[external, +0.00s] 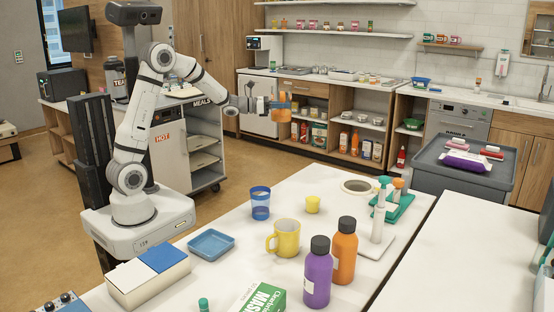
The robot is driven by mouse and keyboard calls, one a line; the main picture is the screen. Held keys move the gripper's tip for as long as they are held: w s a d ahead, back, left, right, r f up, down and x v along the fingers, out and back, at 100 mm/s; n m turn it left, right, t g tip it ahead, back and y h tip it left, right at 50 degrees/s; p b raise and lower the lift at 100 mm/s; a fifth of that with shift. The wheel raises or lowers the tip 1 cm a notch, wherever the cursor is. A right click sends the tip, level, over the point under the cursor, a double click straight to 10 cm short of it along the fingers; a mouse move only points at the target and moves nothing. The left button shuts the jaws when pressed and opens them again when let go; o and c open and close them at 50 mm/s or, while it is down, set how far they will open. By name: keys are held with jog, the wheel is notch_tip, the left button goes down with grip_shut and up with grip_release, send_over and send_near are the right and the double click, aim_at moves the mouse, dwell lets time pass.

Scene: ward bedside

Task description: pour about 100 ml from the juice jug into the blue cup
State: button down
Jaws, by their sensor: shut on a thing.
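My gripper (266,104) is at the end of my outstretched arm, high above and behind the table. It is shut on the juice jug (281,110), a small clear vessel with orange contents that looks roughly upright. The jug's fine detail is too small to tell. The blue cup (260,204) stands upright on the white table, well below the jug and a little to its left. I cannot tell what is in the cup.
Purple (317,280) and orange (344,255) bottles stand at the front right. A green rack (399,207) is farther right. The table's back left is clear.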

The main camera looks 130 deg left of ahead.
jog(key=s+d+r+n+g+y, duration=0.2)
jog(key=s+r+n+g+y, duration=0.1)
jog(key=s, duration=0.5)
jog(key=s+d+r+n+g+y, duration=0.1)
jog(key=s+r+n+g+y, duration=0.2)
jog(key=s+r+n+g, duration=0.2)
jog(key=s+r+g, duration=0.2)
jog(key=s+r, duration=0.2)
jog(key=shift+d+r+g, duration=0.3)
jog(key=shift+d+r, duration=0.1)
